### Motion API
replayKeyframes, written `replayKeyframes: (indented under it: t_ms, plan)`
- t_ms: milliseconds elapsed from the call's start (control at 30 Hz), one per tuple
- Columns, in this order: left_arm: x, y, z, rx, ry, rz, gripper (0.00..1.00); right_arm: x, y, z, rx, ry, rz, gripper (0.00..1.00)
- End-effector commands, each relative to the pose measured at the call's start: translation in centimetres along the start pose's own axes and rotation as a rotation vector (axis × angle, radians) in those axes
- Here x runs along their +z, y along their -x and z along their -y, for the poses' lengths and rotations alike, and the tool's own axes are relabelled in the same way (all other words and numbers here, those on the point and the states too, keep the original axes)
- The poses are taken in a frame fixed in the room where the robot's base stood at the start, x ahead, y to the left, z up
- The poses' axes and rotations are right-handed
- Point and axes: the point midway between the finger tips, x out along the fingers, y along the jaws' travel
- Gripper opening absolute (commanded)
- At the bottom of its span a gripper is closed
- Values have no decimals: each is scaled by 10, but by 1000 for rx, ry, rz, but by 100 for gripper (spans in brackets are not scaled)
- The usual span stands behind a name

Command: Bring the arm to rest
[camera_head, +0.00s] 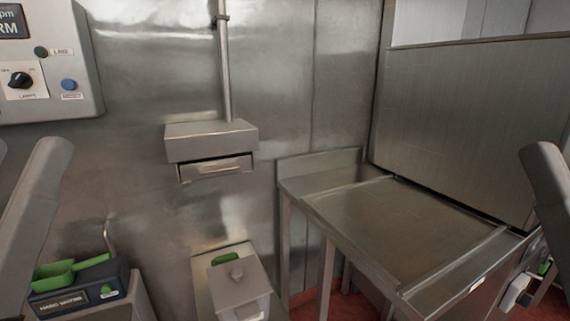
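One of my arms (38,215) comes in at the left edge as a grey link, slanting down and left. My other arm (548,190) shows at the right edge as a grey link, slanting down and right. Both grippers are outside the view, so whether they are open, shut or holding anything is hidden. No mixing kettle can be made out clearly.
A steel table (405,235) stands at right before a tall steel panel (460,125). A lidded metal container (238,288) sits low in the middle. A green scoop (70,270) rests on a dark box (75,293) at lower left. A control box (48,60) hangs at upper left.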

Motion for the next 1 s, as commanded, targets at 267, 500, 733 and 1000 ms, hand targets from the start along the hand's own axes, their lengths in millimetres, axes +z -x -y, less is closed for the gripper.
replayKeyframes:
  t_ms: [267, 500, 733, 1000]
  plan:
    - [-97, -106, 1, -3, -6, 1, 61, -100, -106, 0, 0, 0, -5, 50]
    - [-179, -196, 1, -4, -8, 1, 61, -183, -194, -1, 0, 0, -5, 50]
    - [-234, -256, 2, -5, -9, 2, 61, -239, -254, -1, 0, 0, -5, 50]
    - [-240, -262, 2, -5, -9, 2, 61, -244, -261, -1, 0, 0, -4, 50]
